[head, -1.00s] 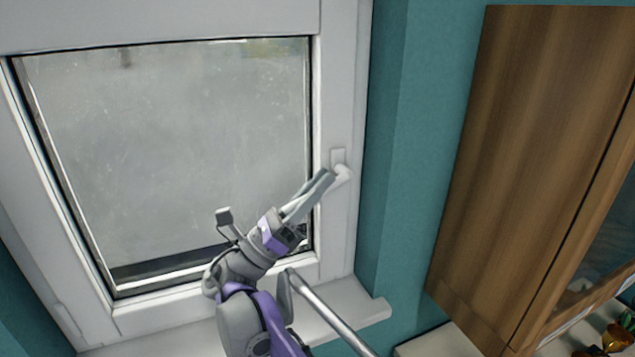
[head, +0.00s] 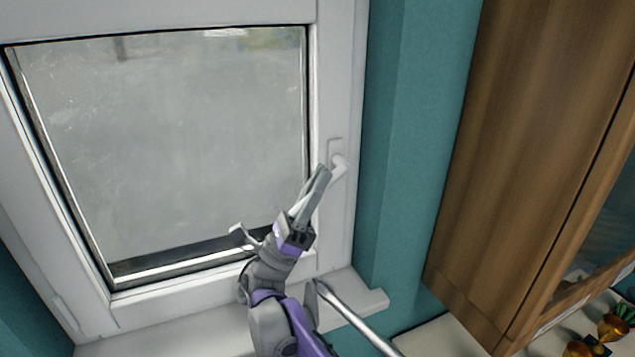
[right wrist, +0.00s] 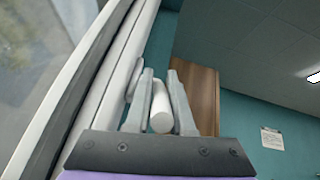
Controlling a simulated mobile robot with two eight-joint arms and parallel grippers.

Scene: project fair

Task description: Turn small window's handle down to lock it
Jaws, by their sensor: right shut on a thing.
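The small window (head: 160,150) has a white frame and a grey pane. Its white handle (head: 338,166) sits on the right side of the frame, with its base plate running up and down; the lever slants down and left toward my fingers. My right gripper (head: 321,177) is at the handle, shut on its lever. In the right wrist view the white handle (right wrist: 161,108) stands between the two grey fingers. The fingers hide part of the lever in the head view. My left gripper is not in view.
A white sill (head: 370,299) runs below the window. A teal wall (head: 410,150) is right of the frame, then a wooden cabinet (head: 520,130). Orange and dark items (head: 612,326) stand at the lower right.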

